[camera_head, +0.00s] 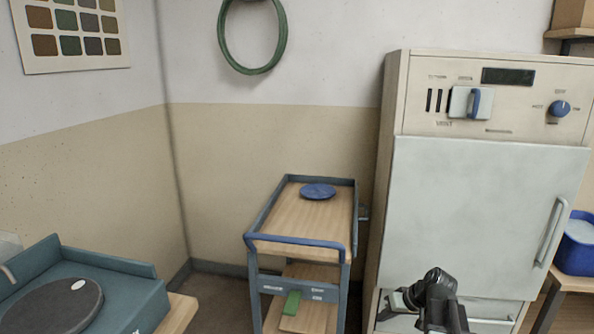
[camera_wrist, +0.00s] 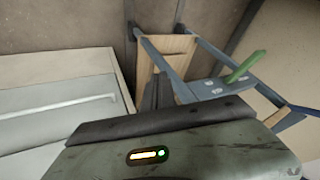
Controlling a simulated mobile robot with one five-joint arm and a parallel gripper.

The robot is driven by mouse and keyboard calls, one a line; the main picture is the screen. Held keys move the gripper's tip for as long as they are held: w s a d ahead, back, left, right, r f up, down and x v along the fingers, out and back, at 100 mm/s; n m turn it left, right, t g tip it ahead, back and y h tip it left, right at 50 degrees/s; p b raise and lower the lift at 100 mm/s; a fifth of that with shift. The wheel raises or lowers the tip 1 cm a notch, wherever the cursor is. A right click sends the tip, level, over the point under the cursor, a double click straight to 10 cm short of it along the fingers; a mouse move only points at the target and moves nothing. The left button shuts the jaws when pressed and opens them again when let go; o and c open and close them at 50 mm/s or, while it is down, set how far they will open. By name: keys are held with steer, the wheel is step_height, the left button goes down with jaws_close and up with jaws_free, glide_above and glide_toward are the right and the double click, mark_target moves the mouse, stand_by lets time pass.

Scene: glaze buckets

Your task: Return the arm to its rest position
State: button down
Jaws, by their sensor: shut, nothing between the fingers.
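My arm rises at the lower right of the head view, dark and bent, in front of the lower part of a pale kiln cabinet (camera_head: 480,215). My gripper (camera_head: 394,304) is at the left end of it, small and partly hard to make out against the cabinet. In the wrist view the dark fingers of my gripper (camera_wrist: 158,92) are together with nothing between them. The cabinet also shows in the wrist view (camera_wrist: 50,125), on the left, and the trolley's blue-grey frame lies beyond the fingers.
A wooden-topped trolley (camera_head: 285,225) carries a blue disc (camera_head: 318,191); a green object (camera_head: 291,303) is on its lower part. A pottery wheel (camera_head: 50,305) stands at lower left. A blue bucket (camera_head: 578,250) is on a stand at right. Some floor shows between wheel and trolley.

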steer(key=s+a+f+g+h, duration=0.4)
steer(key=s+a, duration=0.6)
steer(key=a, duration=0.2)
step_height(320, 180, up, 26)
steer(key=s+m+p, duration=0.1)
steer(key=p, duration=2.5)
steer(key=shift+a+r+g+h, duration=0.15)
steer(key=shift+a+g+h, duration=0.1)
steer(key=shift+g+h, duration=0.05)
